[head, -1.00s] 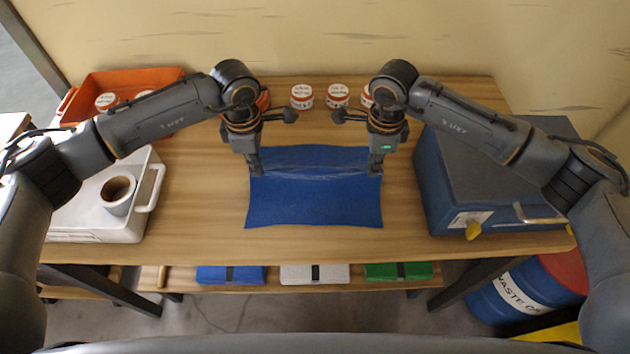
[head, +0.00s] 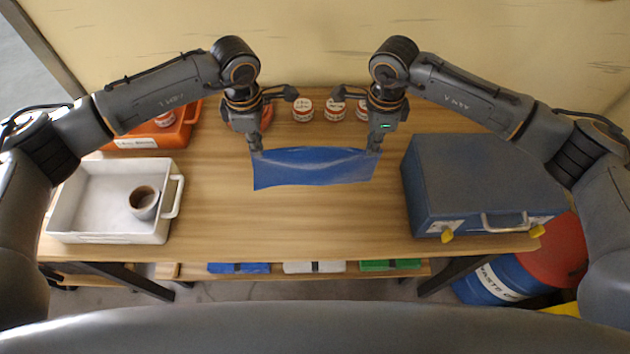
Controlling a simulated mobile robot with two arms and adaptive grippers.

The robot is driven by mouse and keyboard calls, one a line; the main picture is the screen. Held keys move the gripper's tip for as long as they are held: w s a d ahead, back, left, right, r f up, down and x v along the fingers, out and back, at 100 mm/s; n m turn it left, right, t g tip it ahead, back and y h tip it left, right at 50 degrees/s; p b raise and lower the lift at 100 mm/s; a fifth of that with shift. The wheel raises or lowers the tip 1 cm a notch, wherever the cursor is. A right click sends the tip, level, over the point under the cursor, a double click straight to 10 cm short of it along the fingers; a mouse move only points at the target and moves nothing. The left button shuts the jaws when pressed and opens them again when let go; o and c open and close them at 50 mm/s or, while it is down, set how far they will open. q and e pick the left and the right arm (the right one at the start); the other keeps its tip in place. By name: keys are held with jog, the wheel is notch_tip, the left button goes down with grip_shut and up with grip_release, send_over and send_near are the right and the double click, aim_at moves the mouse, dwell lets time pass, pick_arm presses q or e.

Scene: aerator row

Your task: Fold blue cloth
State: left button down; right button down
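The blue cloth (head: 313,168) lies across the middle of the table toward the back, as a wide, short strip with a slight sheen and a somewhat uneven near edge. My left gripper (head: 256,147) is at its far left corner and appears shut on it. My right gripper (head: 374,146) is at its far right corner and appears shut on it as well. The fingertips are small and partly hidden. I cannot tell whether the cloth's near part touches the table.
A white tray (head: 75,224) with a grey cup (head: 144,203) stands at left, an orange bin (head: 150,140) behind it. Several red-and-white jars (head: 303,110) line the back. A blue case (head: 482,185) stands at right, a drum (head: 500,282) below it. The wooden table (head: 300,225) is clear in front.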

pick_arm(q)
jog(key=shift+r, duration=0.4)
pick_arm(e)
jog(key=shift+r, duration=0.4)
pick_arm(q)
jog(key=shift+f, duration=0.1)
pick_arm(e)
jog(key=shift+f, duration=0.15)
